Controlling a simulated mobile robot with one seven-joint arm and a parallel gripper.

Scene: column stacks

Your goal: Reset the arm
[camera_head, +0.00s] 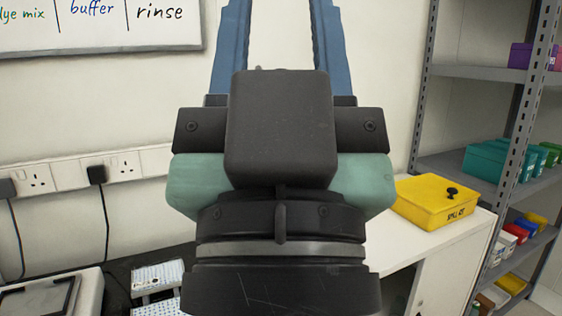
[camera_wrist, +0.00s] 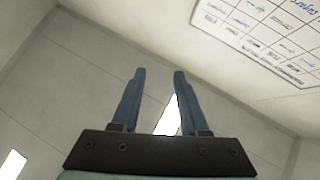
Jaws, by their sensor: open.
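My gripper (camera_head: 277,20) fills the middle of the head view, raised and pointing up, with its two blue fingers apart and cut off by the top edge. In the wrist view my gripper (camera_wrist: 157,75) shows both blue fingers standing apart with nothing between them. Behind the fingers there is only pale wall and ceiling. My gripper touches nothing that I can see. My wrist and hand hide the middle of the bench.
A yellow box (camera_head: 440,200) stands on the white bench at the right. A grey shelf rack (camera_head: 480,78) with coloured boxes is at far right. A whiteboard (camera_head: 110,38) hangs upper left. Wall sockets (camera_head: 125,164), a grey device (camera_head: 55,298) and a patterned box (camera_head: 158,277) are at left.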

